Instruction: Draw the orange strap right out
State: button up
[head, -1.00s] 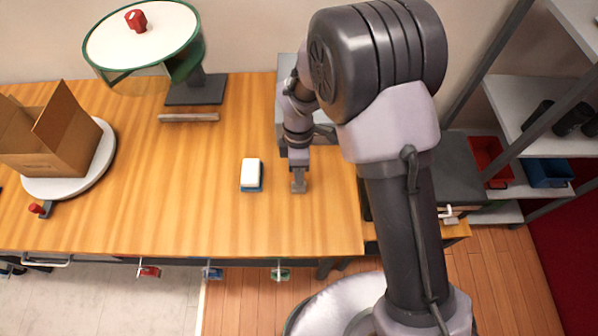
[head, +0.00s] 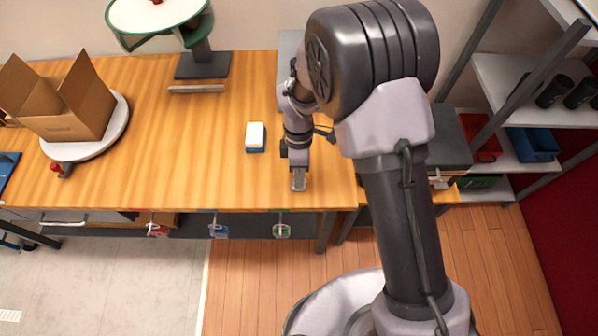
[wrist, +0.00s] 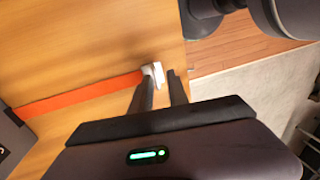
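The orange strap (wrist: 80,95) shows in the wrist view as a straight band across the wooden bench. It runs from a dark grey box (wrist: 12,145) at the left to a pale tab (wrist: 153,73) at its end. My gripper (wrist: 161,77) has its two fingers at this tab, with the tab between the tips, and is shut on it. In the head view my gripper (head: 299,182) is low over the bench, near its front edge. My arm hides the strap there, and the grey box (head: 290,68) behind is partly covered.
A white-and-blue block (head: 255,137) lies left of my gripper. An open carton (head: 70,105) stands on a round white turntable (head: 118,125) further left. The wooden bench (head: 180,140) between is clear. Shelves (head: 510,80) stand at the right.

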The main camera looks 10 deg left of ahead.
jog(key=shift+o, duration=0.3)
jog(key=shift+w+r, duration=0.1)
jog(key=shift+r, duration=0.05)
jog(key=d+p+v, duration=0.1)
jog(key=p+v, duration=0.3)
jog(key=v, duration=1.3)
jog(key=shift+a+p, duration=0.35)
jog(key=shift+a, duration=0.15)
jog(key=shift+r, duration=0.1)
jog(key=s+d+r+m+t+y+b, duration=0.2)
jog(key=d+r+m+b, duration=0.4)
jog(key=d+m, duration=0.2)
jog(key=s+d+m+t+b, duration=0.6)
jog(key=s+d+m, duration=0.6)
jog(key=m, duration=0.5)
jog(key=s, duration=0.2)
jog(key=shift+s+f+y+b, duration=0.25)
jog(key=shift+y+b, duration=0.05)
jog(key=shift+b, duration=0.1)
jog(key=shift+d, duration=0.15)
